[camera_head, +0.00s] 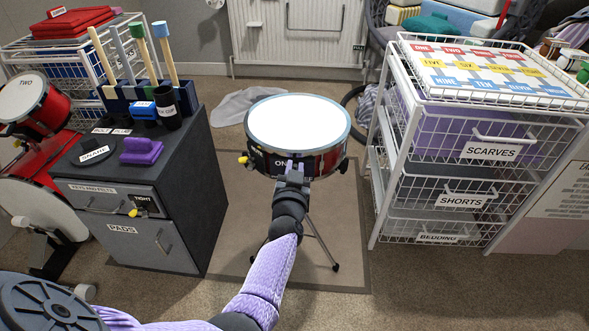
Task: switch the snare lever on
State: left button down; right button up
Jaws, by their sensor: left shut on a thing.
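The snare drum (297,122), with a white head and red shell, stands on a tripod in the middle of the view. A dark plate (271,162) on its near side carries the label "ON". My left gripper (290,168) reaches up from the bottom to this plate, just right of the label. My right gripper is not in view.
A dark cabinet (185,190) with sticks, pots and a purple block stands left of the drum. A red drum kit (60,140) is at far left. A white wire basket rack (385,170) stands at right. Bare mat (345,230) surrounds the tripod.

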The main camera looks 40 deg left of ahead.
pick_arm(q)
jog(key=shift+s+a+r+n+p, duration=0.15)
jog(key=shift+a+n+p, duration=0.2)
jog(key=shift+n, duration=0.35)
jog(key=shift+s+n, duration=0.1)
jog(key=shift+n, duration=0.3)
jog(key=shift+a, duration=0.1)
jog(key=c, duration=0.6)
grip_release()
